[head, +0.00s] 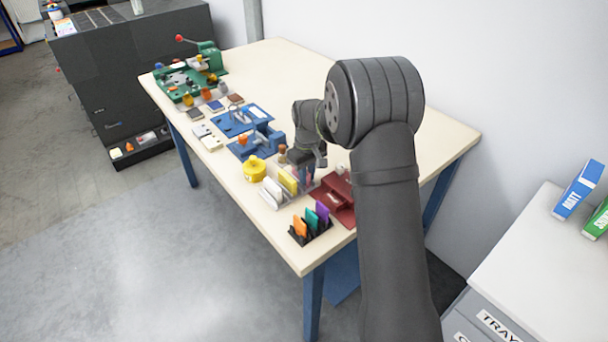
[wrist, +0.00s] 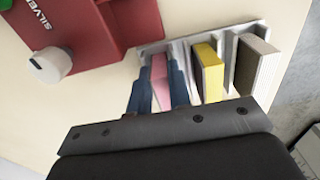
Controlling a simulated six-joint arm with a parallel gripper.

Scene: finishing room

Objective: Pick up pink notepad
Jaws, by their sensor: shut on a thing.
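The pink notepad (wrist: 160,82) stands in the leftmost slot of a light grey rack (wrist: 227,75) in the wrist view. My gripper (wrist: 159,80) is shut on the pink notepad, with one dark blue finger on each side of it. The notepad is still between the rack's dividers. A yellow notepad (wrist: 208,72) stands in the middle slot and a grey-white one (wrist: 254,62) in the right slot. In the head view my gripper (head: 303,172) is over the rack, and the arm partly hides the pink notepad.
A dark red block (wrist: 85,30) marked SILVER, with a white knob (wrist: 50,66), lies close to the rack. A black holder with orange, teal and purple pieces (head: 311,222) stands near the table's front corner. A yellow round container (head: 254,168) is left of the rack.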

